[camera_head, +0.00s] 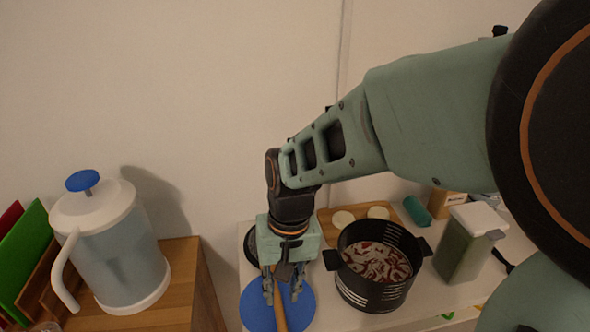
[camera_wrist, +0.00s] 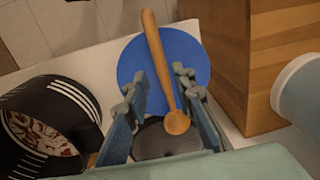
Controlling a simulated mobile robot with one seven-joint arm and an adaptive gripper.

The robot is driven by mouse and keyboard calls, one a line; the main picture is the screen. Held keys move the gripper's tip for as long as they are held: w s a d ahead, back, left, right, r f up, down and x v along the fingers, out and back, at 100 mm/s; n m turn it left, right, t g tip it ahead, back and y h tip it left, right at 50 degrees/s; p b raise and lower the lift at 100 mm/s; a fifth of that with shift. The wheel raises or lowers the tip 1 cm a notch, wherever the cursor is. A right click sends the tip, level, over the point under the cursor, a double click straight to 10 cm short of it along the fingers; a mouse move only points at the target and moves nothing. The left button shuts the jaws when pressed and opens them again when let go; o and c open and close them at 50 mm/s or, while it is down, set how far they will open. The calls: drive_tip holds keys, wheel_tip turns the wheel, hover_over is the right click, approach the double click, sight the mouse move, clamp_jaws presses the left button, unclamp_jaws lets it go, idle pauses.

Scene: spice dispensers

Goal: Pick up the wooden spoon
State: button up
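The wooden spoon (camera_wrist: 155,50) is light brown, with its handle across a round blue disc (camera_wrist: 190,58) and its bowl end nearer the wrist camera. In the head view its handle (camera_head: 280,314) shows below my gripper (camera_head: 282,292). In the wrist view my gripper (camera_wrist: 160,76) is open, with one finger on each side of the spoon and visible gaps between. The fingers do not appear to grip it. In the head view the bowl end is mostly hidden by my gripper.
A black pot (camera_head: 373,292) with reddish-white contents stands close to the right of my gripper. Behind it is a wooden board (camera_head: 330,221) with pale round pieces. A green-filled container (camera_head: 466,243) stands further right. A pitcher (camera_head: 120,250) stands on a wooden block (camera_head: 188,290) at left.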

sight(281, 315)
drive_tip(key=f, duration=0.7)
drive_tip(key=shift+s+a, duration=0.2)
drive_tip(key=shift+s, duration=0.15)
drive_tip(key=shift+r, duration=0.1)
clamp_jaws()
